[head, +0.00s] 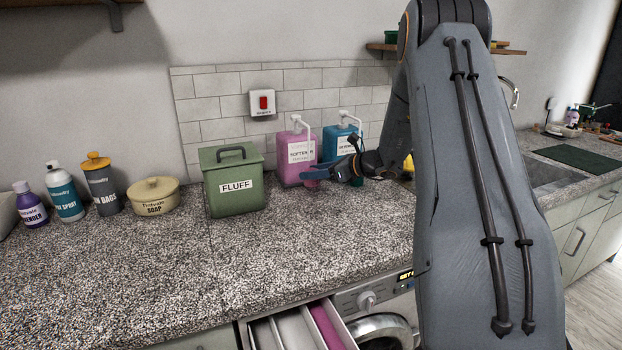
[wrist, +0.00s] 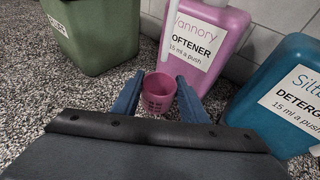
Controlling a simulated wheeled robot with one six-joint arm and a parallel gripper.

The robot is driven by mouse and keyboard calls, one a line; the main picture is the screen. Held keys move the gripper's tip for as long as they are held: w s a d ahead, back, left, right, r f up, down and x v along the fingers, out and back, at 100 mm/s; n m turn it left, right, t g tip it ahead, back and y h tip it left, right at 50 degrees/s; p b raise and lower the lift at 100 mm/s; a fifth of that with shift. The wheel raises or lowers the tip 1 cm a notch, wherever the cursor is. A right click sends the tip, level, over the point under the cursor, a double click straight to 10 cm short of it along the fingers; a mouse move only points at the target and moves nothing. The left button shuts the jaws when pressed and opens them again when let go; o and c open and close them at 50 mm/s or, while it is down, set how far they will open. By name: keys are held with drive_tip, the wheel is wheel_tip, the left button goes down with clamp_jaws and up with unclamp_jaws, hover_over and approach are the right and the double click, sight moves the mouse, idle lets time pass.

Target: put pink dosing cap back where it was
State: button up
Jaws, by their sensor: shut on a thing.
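The pink dosing cap (wrist: 158,92) is a small pink cup with its open top up. It sits between the two blue fingers of my gripper (wrist: 157,98) in the wrist view, and the gripper is shut on it. In the head view my gripper (head: 325,172) is in front of the pink softener bottle (head: 298,160), with a bit of the cap (head: 312,183) showing at the fingertips. The cap is at or just above the speckled counter; I cannot tell whether it touches.
The pink softener bottle also shows in the wrist view (wrist: 205,30). A blue detergent bottle (wrist: 290,90) stands to the right, a green FLUFF bin (head: 235,185) to the left. An open drawer (head: 300,325) is below the counter's front edge. The front left counter is clear.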

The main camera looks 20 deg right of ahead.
sight(318, 181)
drive_tip(key=shift+w+a, duration=0.35)
drive_tip(key=shift+w, duration=0.15)
drive_tip(key=shift+f+p, duration=0.7)
drive_tip(key=shift+f, duration=1.1)
drive_tip(key=shift+f, duration=0.1)
drive_tip(key=o, duration=1)
drive_tip(key=shift+r, duration=0.2)
drive_tip(key=b+v, duration=0.2)
drive_tip(key=v, duration=1)
